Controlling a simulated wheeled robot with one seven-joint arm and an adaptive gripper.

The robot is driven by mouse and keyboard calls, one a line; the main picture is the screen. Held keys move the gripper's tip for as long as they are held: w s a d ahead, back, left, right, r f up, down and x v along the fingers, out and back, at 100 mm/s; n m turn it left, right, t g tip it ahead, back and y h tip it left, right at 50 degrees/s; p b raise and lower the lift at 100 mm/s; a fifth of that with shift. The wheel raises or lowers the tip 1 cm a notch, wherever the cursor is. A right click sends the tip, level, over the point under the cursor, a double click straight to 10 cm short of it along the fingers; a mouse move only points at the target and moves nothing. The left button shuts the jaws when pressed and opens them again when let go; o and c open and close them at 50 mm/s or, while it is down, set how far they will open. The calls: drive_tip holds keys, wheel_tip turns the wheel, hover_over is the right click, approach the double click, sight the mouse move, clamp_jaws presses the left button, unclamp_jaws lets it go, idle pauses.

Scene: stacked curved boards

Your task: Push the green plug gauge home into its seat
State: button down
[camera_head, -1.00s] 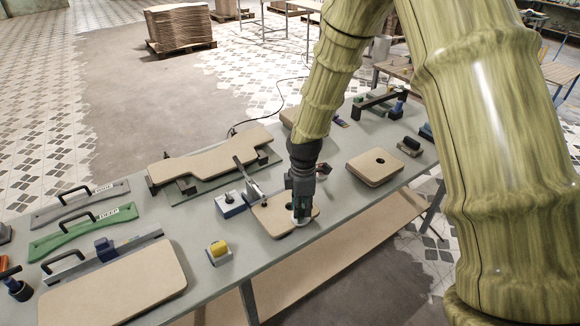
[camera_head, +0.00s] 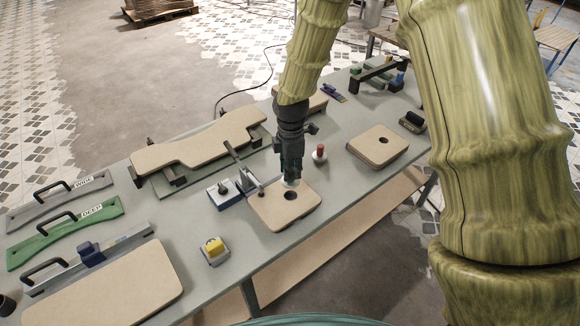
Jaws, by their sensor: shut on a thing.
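My gripper (camera_head: 290,173) points down over the small tan board (camera_head: 270,216) near the middle of the bench. It is shut on a piece whose pale lower end (camera_head: 291,183) shows below the fingertips. The fingers hide the rest of it, so I cannot see a green handle; it may be the green plug gauge. The board has a round dark hole (camera_head: 291,195), open to view just in front of the held piece. The pale end appears above or behind the hole; I cannot tell whether it touches the board.
A red-topped plug (camera_head: 319,152) stands right of my gripper. A toggle clamp (camera_head: 247,180) and blue block (camera_head: 223,194) sit close on the left. A yellow-topped block (camera_head: 214,248) stands front left. Bench is clear between them.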

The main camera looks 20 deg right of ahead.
sight(291, 183)
drive_tip(key=shift+w+f+b, duration=0.1)
drive_tip(key=shift+f+b, duration=0.4)
drive_tip(key=shift+f, duration=0.4)
drive_tip(key=shift+f+b, duration=0.5)
drive_tip(key=shift+f, duration=1.05)
drive_tip(key=shift+f, duration=1)
idle(0.5)
drive_tip(key=c, duration=1.2)
unclamp_jaws()
drive_tip(key=shift+r, duration=0.1)
wheel_tip(291, 183, up, 12)
drive_tip(key=shift+f, duration=0.1)
